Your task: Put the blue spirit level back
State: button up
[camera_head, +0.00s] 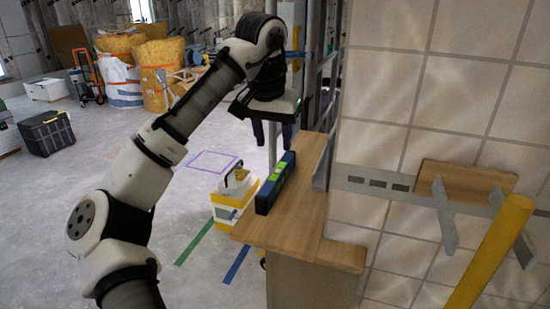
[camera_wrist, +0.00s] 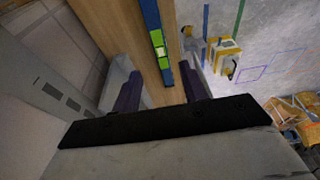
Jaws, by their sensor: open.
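The blue spirit level (camera_head: 275,183) has a green middle section and rests on the wooden counter top (camera_head: 303,215), along its left edge. In the wrist view the level (camera_wrist: 157,42) runs down the picture, its near end in the gap between my finger tips. My gripper (camera_head: 272,138) is open and empty, above and behind the level's far end in the head view. In the wrist view my two dark fingers (camera_wrist: 162,85) are spread to either side of the level, with no contact visible.
A tiled wall (camera_head: 390,110) stands right of the counter, with a slotted metal rail (camera_head: 375,183) and grey brackets. A yellow bar (camera_head: 490,253) is at the right front. A yellow and white box (camera_head: 226,212) stands on the floor left of the counter. Open floor lies further left.

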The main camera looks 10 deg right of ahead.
jog(key=shift+v, duration=1)
